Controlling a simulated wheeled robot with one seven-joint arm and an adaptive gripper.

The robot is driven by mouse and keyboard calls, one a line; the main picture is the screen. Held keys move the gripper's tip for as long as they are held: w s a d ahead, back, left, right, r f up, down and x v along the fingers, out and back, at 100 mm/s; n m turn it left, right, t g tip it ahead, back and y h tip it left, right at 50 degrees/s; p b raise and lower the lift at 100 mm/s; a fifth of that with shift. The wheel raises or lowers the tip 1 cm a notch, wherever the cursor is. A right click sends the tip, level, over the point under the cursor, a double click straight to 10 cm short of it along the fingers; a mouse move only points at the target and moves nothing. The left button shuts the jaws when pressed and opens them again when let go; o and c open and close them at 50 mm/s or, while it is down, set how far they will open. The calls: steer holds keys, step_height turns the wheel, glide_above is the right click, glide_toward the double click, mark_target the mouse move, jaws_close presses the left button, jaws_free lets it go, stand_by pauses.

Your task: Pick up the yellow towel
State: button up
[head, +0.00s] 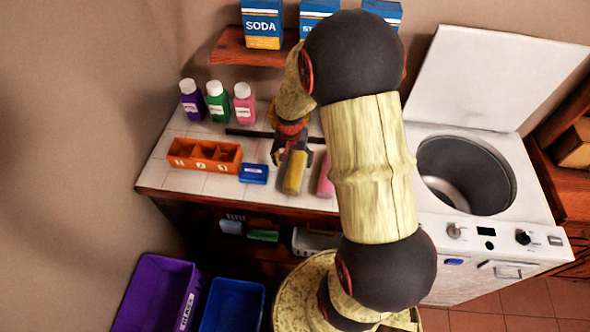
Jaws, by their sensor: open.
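The yellow towel (294,172) lies rolled on the white tiled counter (212,184). It is right of a small blue box and left of a pink roll. My gripper (291,158) is above the far end of the towel, with its fingers spread apart to either side of it. The gripper is open. My arm hides part of the counter to the right. I cannot tell whether the fingers touch the towel.
An orange divided tray (205,155), a blue box (254,173) and a pink roll (325,176) are near the towel. Several bottles (218,101) stand behind, under a shelf (240,50). An open top-loading washer (478,135) is at right. Purple (157,292) and blue (233,306) bins stand below.

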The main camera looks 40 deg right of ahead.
mark_target(295, 166)
steer(key=shift+s+f, duration=0.2)
steer(key=shift+f, duration=0.45)
steer(key=f, duration=0.2)
steer(key=f+b, duration=0.1)
steer(key=f, duration=0.1)
steer(key=shift+d, duration=0.3)
steer(key=c, duration=0.3)
steer(key=shift+r, duration=0.1)
steer(key=c, duration=1.1)
